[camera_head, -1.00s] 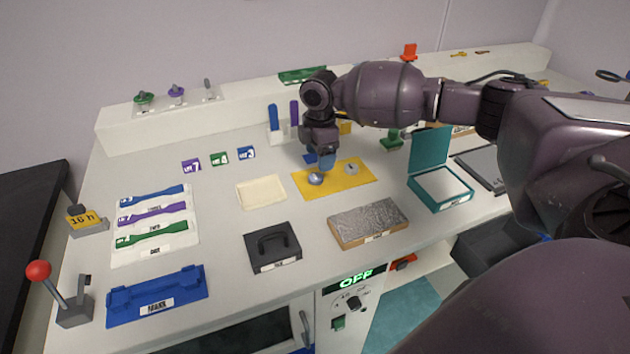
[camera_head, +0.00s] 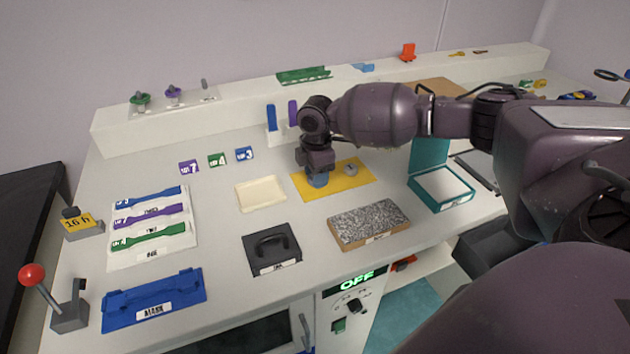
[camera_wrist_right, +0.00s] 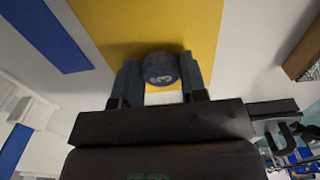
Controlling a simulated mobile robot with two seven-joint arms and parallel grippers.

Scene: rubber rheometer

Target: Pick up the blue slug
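The blue slug (camera_wrist_right: 160,69) is a small dark blue-grey round piece with a marking on top. In the right wrist view it sits between the two fingertips of my right gripper (camera_wrist_right: 161,78), over the yellow mat (camera_wrist_right: 205,25). The fingers stand on either side of it with little or no gap; a firm grip is not visible. In the head view my right gripper (camera_head: 317,180) points down at the left part of the yellow mat (camera_head: 340,184) and hides the slug. My left gripper is not in view.
A second small grey piece (camera_head: 351,170) lies on the mat, right of the gripper. A cream tray (camera_head: 261,194) is to the left, a speckled block (camera_head: 369,224) in front and an open teal box (camera_head: 441,188) to the right. Blue and purple uprights (camera_head: 271,117) stand behind.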

